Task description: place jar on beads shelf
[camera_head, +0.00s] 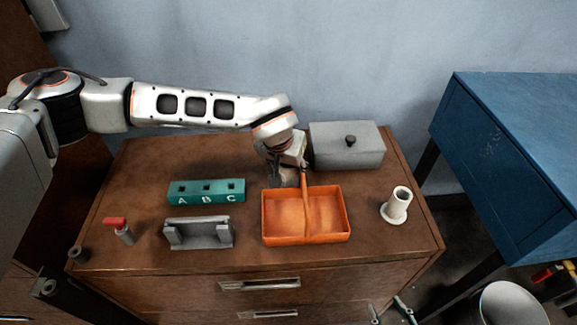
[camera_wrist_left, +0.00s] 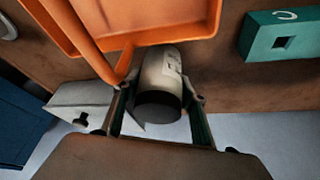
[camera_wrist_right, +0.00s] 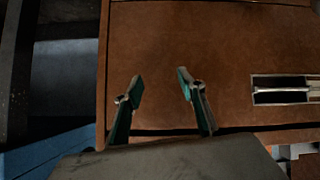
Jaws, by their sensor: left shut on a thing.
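The jar (camera_wrist_left: 160,83) is a pale cylinder with a label and a dark end. In the left wrist view it sits between the fingers of my left gripper (camera_wrist_left: 160,108), which is shut on it. In the head view my left gripper (camera_head: 284,178) is low over the back of the dresser, behind the orange tray; the arm mostly hides the jar there. My right gripper (camera_wrist_right: 160,88) is open and empty, in front of the brown drawer fronts. I cannot make out a shelf marked for beads.
The orange two-part tray (camera_head: 307,238) with a handle is close to my left gripper. A grey lidded box (camera_head: 345,158), teal ABC block (camera_head: 180,194), grey holder (camera_head: 200,242), red-topped tool (camera_head: 118,226) and white flanged cylinder (camera_head: 397,205) share the dresser top. A blue cabinet (camera_head: 520,140) stands right.

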